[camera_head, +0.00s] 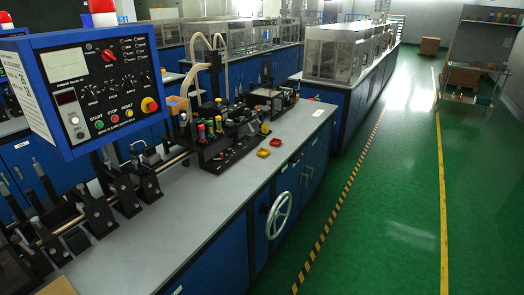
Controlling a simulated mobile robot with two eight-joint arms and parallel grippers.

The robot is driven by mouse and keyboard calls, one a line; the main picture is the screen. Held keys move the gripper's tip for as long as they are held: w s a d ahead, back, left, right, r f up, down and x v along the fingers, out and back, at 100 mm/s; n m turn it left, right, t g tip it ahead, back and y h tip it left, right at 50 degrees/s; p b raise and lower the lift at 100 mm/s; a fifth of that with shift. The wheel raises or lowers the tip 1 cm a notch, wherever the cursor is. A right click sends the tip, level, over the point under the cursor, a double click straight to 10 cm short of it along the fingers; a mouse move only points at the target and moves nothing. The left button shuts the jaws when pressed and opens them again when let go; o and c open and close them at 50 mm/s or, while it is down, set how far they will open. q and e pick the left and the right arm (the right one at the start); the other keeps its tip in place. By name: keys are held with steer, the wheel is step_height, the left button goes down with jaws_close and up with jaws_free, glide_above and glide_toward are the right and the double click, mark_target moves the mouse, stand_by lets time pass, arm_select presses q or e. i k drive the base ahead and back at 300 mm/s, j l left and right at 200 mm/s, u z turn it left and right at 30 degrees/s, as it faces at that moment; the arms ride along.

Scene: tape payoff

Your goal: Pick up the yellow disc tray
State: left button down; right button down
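Two small trays in red and yellow tones lie side by side on the grey bench top, near its right edge. Neither of my grippers shows in the head view.
Black fixtures with coloured-topped bottles (211,130) stand left of the trays. A blue control panel (85,88) overhangs the near left. A handwheel (279,215) sticks out from the bench's blue side. The grey bench top (215,190) before the trays is clear, as is the green floor (385,200).

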mark_target(263, 152)
steer(key=i+u, duration=0.1)
steer(key=u, duration=0.5)
steer(key=i+l+u, duration=0.6)
steer(key=i+l, duration=0.15)
steer(key=l, duration=0.15)
steer(key=i+l, duration=0.4)
steer(key=l, duration=0.2)
